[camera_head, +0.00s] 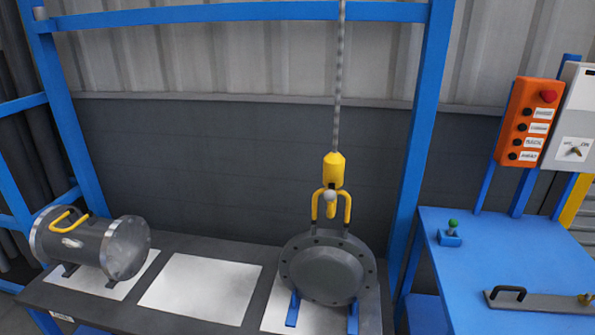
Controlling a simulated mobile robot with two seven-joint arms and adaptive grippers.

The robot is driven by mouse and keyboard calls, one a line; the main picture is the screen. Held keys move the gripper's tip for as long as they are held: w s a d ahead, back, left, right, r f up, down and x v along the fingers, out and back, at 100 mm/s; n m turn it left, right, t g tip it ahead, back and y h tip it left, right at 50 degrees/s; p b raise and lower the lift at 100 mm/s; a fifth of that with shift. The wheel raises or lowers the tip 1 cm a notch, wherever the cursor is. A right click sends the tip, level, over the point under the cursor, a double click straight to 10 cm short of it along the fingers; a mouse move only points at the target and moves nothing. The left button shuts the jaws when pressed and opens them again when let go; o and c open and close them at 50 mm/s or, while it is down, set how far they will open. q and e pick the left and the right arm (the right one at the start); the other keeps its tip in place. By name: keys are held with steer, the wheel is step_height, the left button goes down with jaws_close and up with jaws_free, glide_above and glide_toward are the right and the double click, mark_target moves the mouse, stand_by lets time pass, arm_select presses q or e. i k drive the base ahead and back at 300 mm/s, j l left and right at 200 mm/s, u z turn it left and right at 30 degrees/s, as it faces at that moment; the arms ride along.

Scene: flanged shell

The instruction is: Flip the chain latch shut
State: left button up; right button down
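A chain (338,75) hangs from the blue overhead beam and ends in a yellow hook block (333,168). The yellow hook and a small pale ball-like part (330,196) are below the block, at the yellow handle (347,207) of a dark round flanged shell (327,268). The latch is too small to make out clearly, and I cannot tell whether it is open or shut. The shell stands upright on blue supports (292,309). Neither of my grippers is in view.
A second flanged cylinder (92,246) with a yellow handle lies at the left of the dark bench (210,246). A bare pale plate (201,288) is between them. An orange button panel (528,122) and a blue table (512,250) with a joystick (452,233) are at the right.

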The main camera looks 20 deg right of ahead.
mark_target(330, 195)
steer(key=j+z, duration=0.2)
steer(key=z, duration=0.25)
steer(key=j+z, duration=0.2)
steer(key=z, duration=0.25)
